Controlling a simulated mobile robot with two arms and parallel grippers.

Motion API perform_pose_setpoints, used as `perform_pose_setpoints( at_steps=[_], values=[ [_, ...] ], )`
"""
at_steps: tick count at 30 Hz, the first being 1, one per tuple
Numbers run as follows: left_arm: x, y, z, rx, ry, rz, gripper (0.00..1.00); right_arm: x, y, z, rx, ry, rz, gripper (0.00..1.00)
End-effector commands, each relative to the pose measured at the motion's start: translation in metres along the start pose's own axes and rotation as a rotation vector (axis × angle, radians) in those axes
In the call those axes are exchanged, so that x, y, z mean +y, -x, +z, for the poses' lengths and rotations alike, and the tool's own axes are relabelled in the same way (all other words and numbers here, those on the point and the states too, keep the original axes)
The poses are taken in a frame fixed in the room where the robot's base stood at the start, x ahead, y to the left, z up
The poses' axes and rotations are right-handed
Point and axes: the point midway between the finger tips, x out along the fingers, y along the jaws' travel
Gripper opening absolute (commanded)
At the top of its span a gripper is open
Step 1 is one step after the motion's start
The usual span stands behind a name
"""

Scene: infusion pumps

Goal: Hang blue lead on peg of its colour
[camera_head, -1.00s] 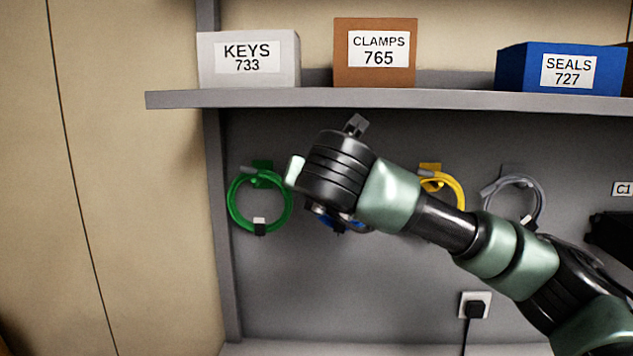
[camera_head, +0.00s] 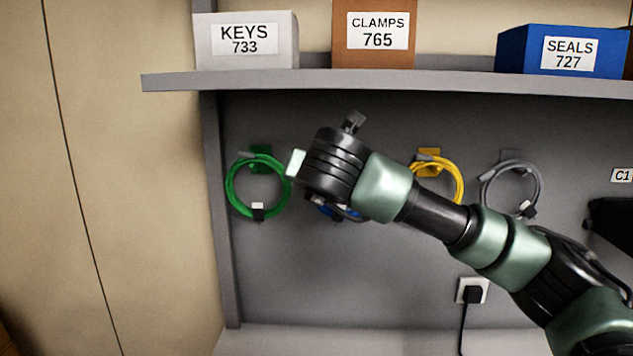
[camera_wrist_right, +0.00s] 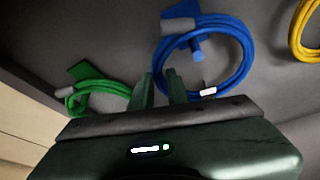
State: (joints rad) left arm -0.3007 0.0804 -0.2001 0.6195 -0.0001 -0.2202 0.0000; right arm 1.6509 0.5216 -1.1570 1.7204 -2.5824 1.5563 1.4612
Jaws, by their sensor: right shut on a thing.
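The blue lead (camera_wrist_right: 246,66) is a coil with a white tag and a grey end, in front of the wall panel. In the right wrist view, the coil surrounds a short blue peg (camera_wrist_right: 200,50) on a blue plate (camera_wrist_right: 200,14); I cannot tell whether it rests on the peg. My right gripper (camera_wrist_right: 159,84) is shut on the coil's left side. In the head view, my right wrist covers most of the blue lead (camera_head: 347,213) and hides the fingers. My left gripper is not in view.
A green coil (camera_head: 231,190) hangs left of my wrist, and yellow (camera_head: 461,183) and grey (camera_head: 538,183) coils hang to the right. A shelf (camera_head: 300,82) with labelled boxes juts out above. A socket with a black plug (camera_head: 473,293) is lower right.

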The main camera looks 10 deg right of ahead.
Motion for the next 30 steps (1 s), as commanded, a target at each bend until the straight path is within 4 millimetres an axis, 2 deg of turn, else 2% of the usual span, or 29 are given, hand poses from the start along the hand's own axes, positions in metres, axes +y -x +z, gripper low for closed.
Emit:
perform_pose_setpoints(
  at_steps=[11, 12, 14, 15, 25, 30],
  values=[
    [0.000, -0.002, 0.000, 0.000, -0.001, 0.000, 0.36, 0.000, 0.000, 0.000, -0.001, -0.001, 0.001, 0.00],
    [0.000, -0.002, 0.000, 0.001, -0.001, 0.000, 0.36, 0.000, 0.000, 0.000, -0.001, -0.001, 0.001, 0.21],
    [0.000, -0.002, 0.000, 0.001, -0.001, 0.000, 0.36, 0.000, 0.000, 0.000, -0.001, -0.001, 0.001, 0.38],
    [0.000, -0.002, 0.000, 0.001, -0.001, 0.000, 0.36, 0.000, 0.000, 0.000, -0.001, -0.001, 0.001, 0.41],
    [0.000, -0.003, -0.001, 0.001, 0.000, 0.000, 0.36, 0.000, 0.002, -0.001, 0.000, -0.001, 0.001, 0.41],
    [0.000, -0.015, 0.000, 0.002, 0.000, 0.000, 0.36, 0.000, 0.022, -0.003, -0.002, -0.001, 0.004, 0.41]
  ],
)
